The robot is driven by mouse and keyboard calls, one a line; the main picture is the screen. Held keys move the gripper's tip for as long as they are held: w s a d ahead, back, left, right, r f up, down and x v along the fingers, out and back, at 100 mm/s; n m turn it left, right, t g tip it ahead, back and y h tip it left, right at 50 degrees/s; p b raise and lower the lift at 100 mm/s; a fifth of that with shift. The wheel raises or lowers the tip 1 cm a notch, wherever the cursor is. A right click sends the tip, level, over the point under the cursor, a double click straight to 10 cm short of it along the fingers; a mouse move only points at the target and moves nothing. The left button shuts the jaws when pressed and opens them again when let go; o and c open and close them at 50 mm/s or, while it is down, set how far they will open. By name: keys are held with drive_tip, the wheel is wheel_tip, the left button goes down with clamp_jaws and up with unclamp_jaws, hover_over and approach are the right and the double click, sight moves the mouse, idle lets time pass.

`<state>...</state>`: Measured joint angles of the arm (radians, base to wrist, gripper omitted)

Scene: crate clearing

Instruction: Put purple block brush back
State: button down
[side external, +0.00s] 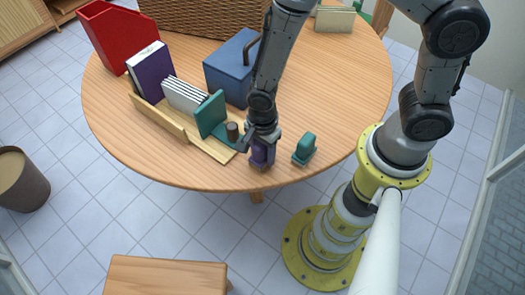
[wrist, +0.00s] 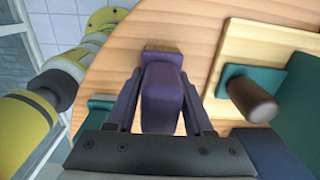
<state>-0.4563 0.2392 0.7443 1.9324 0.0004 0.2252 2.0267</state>
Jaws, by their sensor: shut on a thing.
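The purple block brush (side external: 262,155) is between the fingers of my gripper (side external: 260,146), near the front edge of the round wooden table (side external: 350,85). In the wrist view the purple block brush (wrist: 162,98) fills the gap, and my gripper (wrist: 160,85) is shut on it with a finger on each side. A wider purple end shows beyond the fingers, over the wood. I cannot tell whether the brush touches the table.
A teal block (side external: 303,150) stands just right of my gripper. To the left is a wooden rack (side external: 160,117) with books, a teal upright (side external: 211,115) and a dark knob (side external: 232,131). A blue box (side external: 230,68) and red holder (side external: 118,35) stand behind.

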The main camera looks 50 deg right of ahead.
drive_tip(key=shift+f, duration=0.15)
drive_tip(key=shift+c, duration=1.4)
unclamp_jaws()
wheel_tip(320, 180, up, 14)
drive_tip(key=shift+d+f, duration=0.1)
drive_tip(key=shift+d, duration=0.05)
drive_tip(key=shift+d+r, duration=0.15)
drive_tip(key=shift+r, duration=0.2)
drive_tip(key=s+d+r+n+t, duration=0.2)
drive_tip(key=s+d+r+n, duration=0.3)
drive_tip(key=r+n, duration=0.3)
drive_tip(key=s+d+r+n+t, duration=0.3)
drive_tip(key=s+d+r+n, duration=0.3)
drive_tip(key=d+r+n, duration=0.2)
drive_tip(key=shift+r+n+t, duration=0.3)
drive_tip(key=shift+r+n, duration=0.15)
drive_tip(key=shift+n, duration=0.55)
